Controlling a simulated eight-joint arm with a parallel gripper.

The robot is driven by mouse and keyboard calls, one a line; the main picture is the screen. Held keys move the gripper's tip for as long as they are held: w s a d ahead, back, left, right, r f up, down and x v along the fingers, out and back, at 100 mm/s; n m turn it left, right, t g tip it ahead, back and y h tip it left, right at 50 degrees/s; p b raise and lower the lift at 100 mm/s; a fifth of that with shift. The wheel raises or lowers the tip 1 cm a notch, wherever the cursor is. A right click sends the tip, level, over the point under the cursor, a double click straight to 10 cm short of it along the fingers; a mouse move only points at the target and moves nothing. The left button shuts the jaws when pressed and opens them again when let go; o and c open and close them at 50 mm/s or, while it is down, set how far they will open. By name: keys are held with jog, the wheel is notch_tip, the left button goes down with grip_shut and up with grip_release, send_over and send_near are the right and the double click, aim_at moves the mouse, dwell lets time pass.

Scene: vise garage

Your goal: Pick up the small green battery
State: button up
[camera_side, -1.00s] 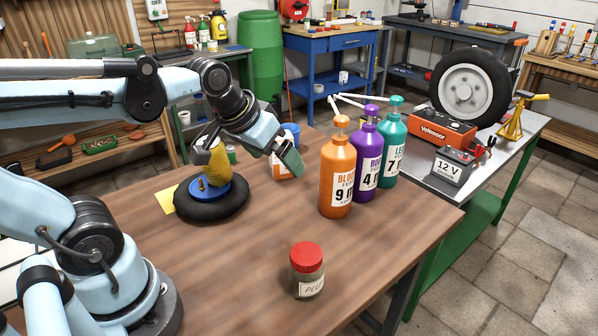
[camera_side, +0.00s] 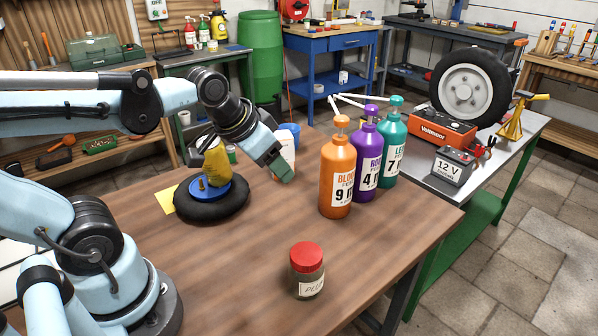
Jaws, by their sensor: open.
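My gripper (camera_side: 281,173) hangs above the wooden table, to the right of that object and in front of a white bottle.
A yellow bottle (camera_side: 215,162) stands at a black ring with a blue dish (camera_side: 206,192). Orange (camera_side: 337,175), purple (camera_side: 367,155) and teal (camera_side: 391,150) pump bottles stand right of my gripper. A red-lidded jar (camera_side: 307,272) stands in front. The table's (camera_side: 225,265) front middle is clear.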

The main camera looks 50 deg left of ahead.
jog(key=w+a+r+g, duration=0.2)
jog(key=w+a+r, duration=0.15)
jog(key=a, duration=0.35)
jog(key=m+g, duration=0.3)
jog(key=g, duration=0.1)
send_over(230, 147)
notch_tip(230, 147, down, 6)
jog(key=f, duration=0.6)
jog(key=shift+s+d+f, duration=0.1)
jog(key=shift+s+f, duration=0.1)
jog(key=shift+f, duration=0.2)
jog(key=shift+w+f, duration=0.2)
jog(key=shift+f, duration=2.5)
grip_shut()
